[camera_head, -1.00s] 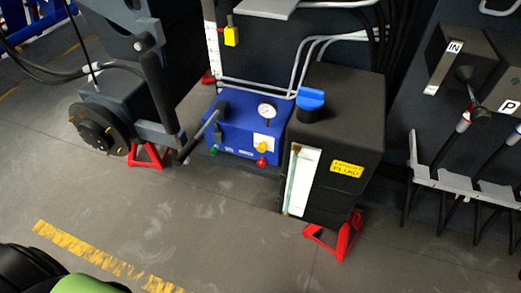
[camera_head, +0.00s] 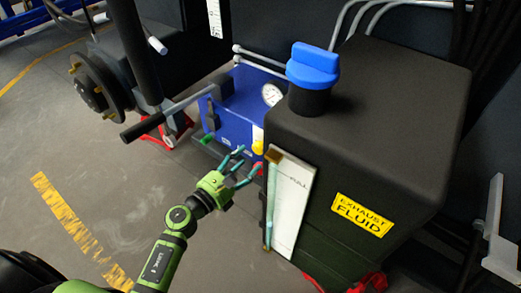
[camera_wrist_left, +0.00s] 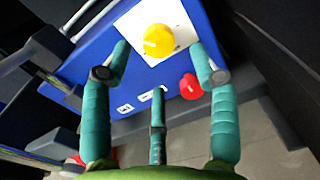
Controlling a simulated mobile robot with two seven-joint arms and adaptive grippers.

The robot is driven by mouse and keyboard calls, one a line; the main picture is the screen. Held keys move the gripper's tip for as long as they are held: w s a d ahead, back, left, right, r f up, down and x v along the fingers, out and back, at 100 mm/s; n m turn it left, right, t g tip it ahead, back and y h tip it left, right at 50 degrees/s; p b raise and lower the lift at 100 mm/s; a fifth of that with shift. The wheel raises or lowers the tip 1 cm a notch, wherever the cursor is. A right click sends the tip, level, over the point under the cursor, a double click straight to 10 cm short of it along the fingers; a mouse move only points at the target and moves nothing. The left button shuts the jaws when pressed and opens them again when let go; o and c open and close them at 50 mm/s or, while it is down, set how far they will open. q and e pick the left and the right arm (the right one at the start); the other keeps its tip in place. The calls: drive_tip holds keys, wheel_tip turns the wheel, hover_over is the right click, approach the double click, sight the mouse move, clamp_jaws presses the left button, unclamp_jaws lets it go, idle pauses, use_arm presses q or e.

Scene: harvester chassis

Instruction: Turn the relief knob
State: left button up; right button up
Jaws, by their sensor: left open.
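The blue pump unit (camera_head: 232,105) stands low by the chassis, with a round gauge (camera_head: 271,94) on it. Its yellow knob (camera_head: 258,146) sits on a white plate; in the left wrist view the yellow knob (camera_wrist_left: 158,40) shows between the fingertips, a little beyond them. A red knob (camera_wrist_left: 191,86) is below it, beside the right finger. I read no label saying which knob is the relief knob. My left gripper (camera_head: 248,161) has teal fingers, spread open and empty, just in front of the unit. The left gripper (camera_wrist_left: 159,62) also shows in its wrist view. My right gripper is out of view.
A black exhaust fluid tank (camera_head: 400,110) with a blue cap (camera_head: 313,65) stands close right of my left gripper. A pump lever with a black grip (camera_head: 143,127) sticks out to the left. The floor (camera_head: 130,200) in front is open.

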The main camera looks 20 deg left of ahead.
sight(256, 151)
use_arm(q)
drive_tip(key=shift+x, duration=3.15)
drive_tip(key=c, duration=1.1)
